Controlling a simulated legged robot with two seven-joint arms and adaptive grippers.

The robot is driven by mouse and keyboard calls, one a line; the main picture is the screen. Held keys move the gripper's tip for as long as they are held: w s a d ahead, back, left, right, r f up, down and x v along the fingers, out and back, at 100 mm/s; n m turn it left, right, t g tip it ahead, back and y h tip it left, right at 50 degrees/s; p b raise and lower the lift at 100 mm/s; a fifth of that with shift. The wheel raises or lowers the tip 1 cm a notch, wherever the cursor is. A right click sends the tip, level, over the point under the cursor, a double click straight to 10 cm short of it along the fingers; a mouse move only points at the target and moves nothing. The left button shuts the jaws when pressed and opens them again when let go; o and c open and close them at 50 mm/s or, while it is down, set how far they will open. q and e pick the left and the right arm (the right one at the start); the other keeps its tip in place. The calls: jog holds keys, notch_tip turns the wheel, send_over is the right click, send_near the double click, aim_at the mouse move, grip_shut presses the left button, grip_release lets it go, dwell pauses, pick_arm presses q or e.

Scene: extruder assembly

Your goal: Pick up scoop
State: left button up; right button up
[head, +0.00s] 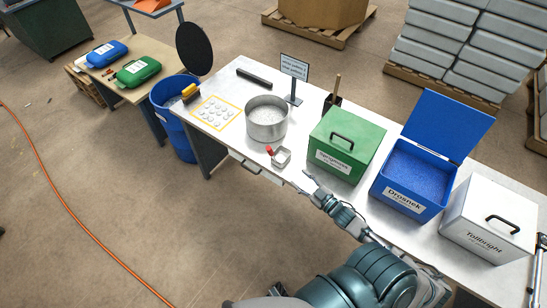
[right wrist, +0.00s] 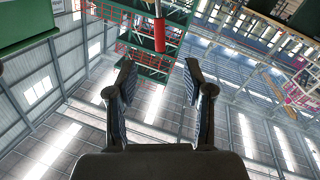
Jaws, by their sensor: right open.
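The scoop (head: 282,157) is a small square metal scoop with a red handle. It is at the front edge of the white table, just in front of the metal pot (head: 267,121). My right gripper (head: 301,181) is open and empty, a little to the right of and nearer than the scoop, with a gap between them. In the right wrist view, the open fingers (right wrist: 159,85) have nothing between them. A red cylinder that looks like the scoop handle (right wrist: 159,35) shows beyond the fingertips. My left gripper is not in view.
A green box (head: 345,145) stands close to the right of my gripper. An open blue box (head: 408,180) and a white box (head: 490,220) stand farther right. A small sign (head: 294,75) stands behind the pot. A blue barrel (head: 172,120) is left of the table.

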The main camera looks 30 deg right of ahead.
aim_at(272, 153)
jog(key=w, duration=0.4)
jog(key=w+a, duration=0.1)
jog(key=w, duration=0.3)
jog(key=w+a, duration=0.1)
jog(key=w, duration=0.2)
jog(key=shift+w, duration=0.4)
jog(key=w, duration=0.3)
jog(key=w+a+r, duration=0.1)
jog(key=shift+w+a, duration=0.1)
jog(key=shift+w, duration=0.05)
jog(key=shift+w+a, duration=0.1)
jog(key=shift+w, duration=0.35)
jog(key=shift+s, duration=0.1)
jog(key=shift+c, duration=0.3)
grip_shut()
